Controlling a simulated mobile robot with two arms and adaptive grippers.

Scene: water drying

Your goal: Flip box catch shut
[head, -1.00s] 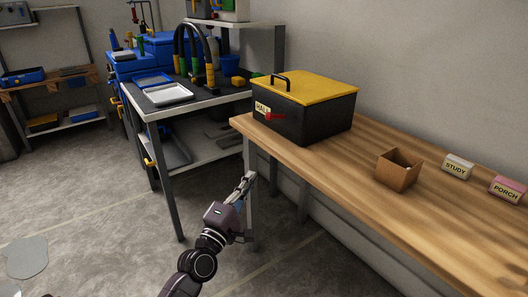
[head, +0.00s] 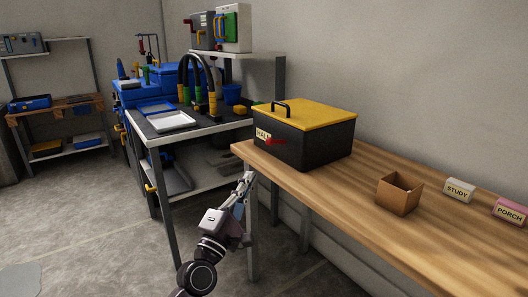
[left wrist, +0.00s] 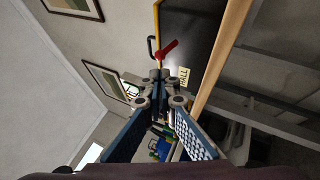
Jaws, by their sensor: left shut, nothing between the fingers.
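The black box (head: 315,143) stands on the wooden workbench, its yellow lid (head: 318,113) down and a black handle on top. A small red catch (head: 276,142) sticks out from its front, beside a HALL label (head: 262,134). In the left wrist view the red catch (left wrist: 167,49) shows just beyond my fingertips, near the yellow lid edge. My left gripper (head: 249,177) is shut and empty, below and in front of the box by the bench's left end. The left gripper (left wrist: 160,77) looks apart from the catch. My right gripper is not in view.
The wooden bench (head: 345,187) carries an open brown carton (head: 398,195), a STUDY block (head: 459,190) and a pink PORCH block (head: 510,211). A grey table (head: 205,130) with a white tray (head: 172,121) stands behind left.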

